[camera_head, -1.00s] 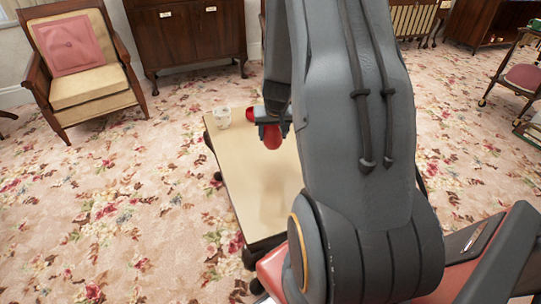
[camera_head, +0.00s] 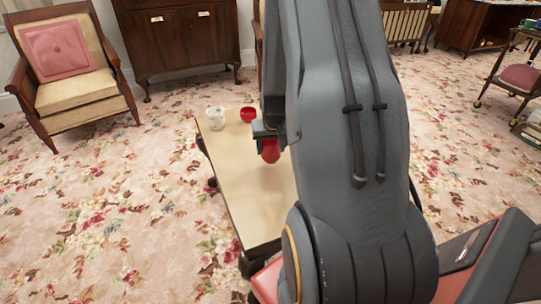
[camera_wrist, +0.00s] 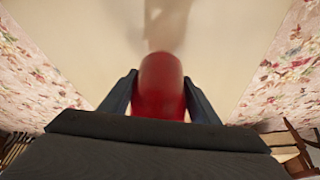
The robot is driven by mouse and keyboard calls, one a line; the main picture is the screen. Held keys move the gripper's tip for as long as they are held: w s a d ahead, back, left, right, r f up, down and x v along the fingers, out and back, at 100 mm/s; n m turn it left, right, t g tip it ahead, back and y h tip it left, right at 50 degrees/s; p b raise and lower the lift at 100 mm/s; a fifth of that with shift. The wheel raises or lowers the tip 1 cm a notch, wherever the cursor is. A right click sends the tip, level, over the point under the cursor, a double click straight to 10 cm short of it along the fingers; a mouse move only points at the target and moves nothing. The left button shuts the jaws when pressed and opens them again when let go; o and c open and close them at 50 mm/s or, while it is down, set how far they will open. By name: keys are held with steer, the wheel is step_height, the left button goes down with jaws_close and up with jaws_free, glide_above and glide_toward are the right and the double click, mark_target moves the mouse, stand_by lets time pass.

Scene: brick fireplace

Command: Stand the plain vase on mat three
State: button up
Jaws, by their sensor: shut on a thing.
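My gripper (camera_head: 268,146) is shut on a plain red vase (camera_head: 270,152), a smooth, rounded thing without visible pattern. In the wrist view the vase (camera_wrist: 162,88) sits between the two dark fingers (camera_wrist: 160,100), with the pale tabletop behind it. The gripper is over the far half of the low cream table (camera_head: 255,205). The vase's lower end looks clear of the tabletop, but its exact height is hard to tell. I cannot make out mat three in these views.
A white cup-like vessel (camera_head: 216,118) and a red bowl-like vessel (camera_head: 248,115) stand at the table's far end. The near tabletop looks bare, though my arm hides its right side. An armchair (camera_head: 70,75) and a dark cabinet (camera_head: 180,40) stand beyond.

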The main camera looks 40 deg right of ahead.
mark_target(272, 143)
steer(key=shift+f, duration=1.4)
steer(key=shift+f, duration=0.1)
steer(key=o, duration=1.3)
steer(key=shift+o, duration=0.2)
steer(key=p+v, duration=0.4)
steer(key=v, duration=0.8)
steer(key=s+a+r+n+g+y, duration=0.1)
steer(key=s+a+r, duration=0.15)
steer(key=a, duration=0.45)
steer(key=s+a+r+n+y, duration=0.1)
steer(key=a+r+n, duration=0.1)
steer(key=a+r, duration=0.3)
steer(key=s+a+r+n+g, duration=0.1)
steer(key=a+r, duration=0.2)
steer(key=a, duration=0.5)
steer(key=s+a+r+n+g, duration=0.1)
steer(key=s+a+r, duration=0.2)
steer(key=s+a, duration=0.2)
steer(key=s+a+r+n+g, duration=0.1)
steer(key=s+a+r+n, duration=0.1)
steer(key=s+a, duration=0.3)
steer(key=s+r, duration=0.1)
steer(key=s, duration=0.2)
steer(key=shift+y, duration=0.3)
